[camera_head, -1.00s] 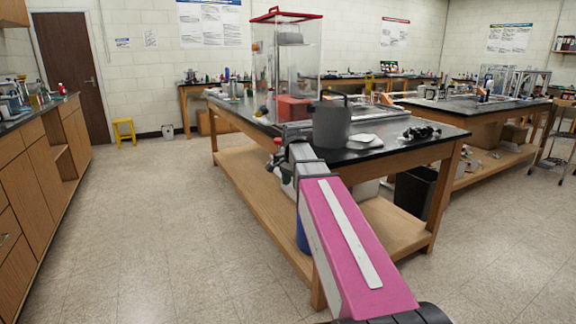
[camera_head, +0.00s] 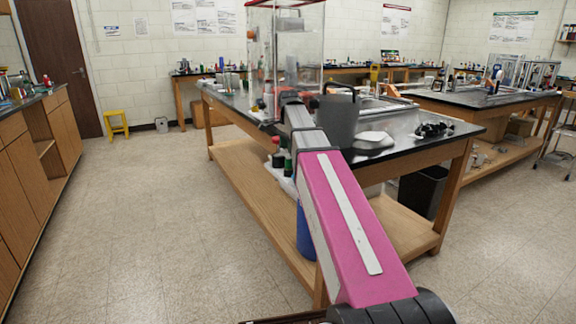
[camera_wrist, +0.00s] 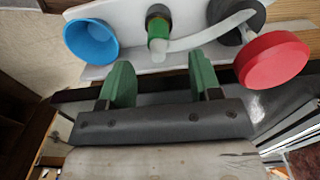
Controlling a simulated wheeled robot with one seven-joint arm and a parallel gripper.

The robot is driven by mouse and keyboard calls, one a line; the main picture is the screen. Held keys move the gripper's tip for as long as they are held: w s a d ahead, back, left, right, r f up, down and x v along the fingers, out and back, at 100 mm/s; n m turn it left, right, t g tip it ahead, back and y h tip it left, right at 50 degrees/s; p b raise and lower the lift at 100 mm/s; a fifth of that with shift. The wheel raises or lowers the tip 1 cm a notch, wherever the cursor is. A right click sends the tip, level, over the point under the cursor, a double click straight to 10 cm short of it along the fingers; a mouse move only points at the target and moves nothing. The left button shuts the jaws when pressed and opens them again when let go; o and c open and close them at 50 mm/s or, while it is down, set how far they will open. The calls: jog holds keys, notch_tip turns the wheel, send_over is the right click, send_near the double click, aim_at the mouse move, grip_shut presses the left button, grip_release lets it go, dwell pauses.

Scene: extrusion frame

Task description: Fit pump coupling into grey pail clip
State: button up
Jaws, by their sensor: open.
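My gripper (camera_wrist: 160,83) is open in the wrist view, with two green fingertips apart and nothing between them. Just beyond them is a green and black fitting (camera_wrist: 158,28), next to a pale curved tube; I cannot tell whether it is the pump coupling. A grey pail (camera_head: 337,122) stands on the near bench in the head view, just right of my arm's far end. No clip can be made out on it. My gripper is hidden behind my arm in the head view.
The wrist view shows a blue cup (camera_wrist: 90,41) and a red round cap (camera_wrist: 272,61) by a white surface. The head view shows a clear tank (camera_head: 284,60), a white dish (camera_head: 374,141) and dark small parts (camera_head: 434,130) on the bench. Bottles stand below. Floor at left is clear.

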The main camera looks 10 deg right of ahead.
aim_at(289, 163)
jog(key=shift+f, duration=3.5)
jog(key=shift+s, duration=0.1)
jog(key=c, duration=1)
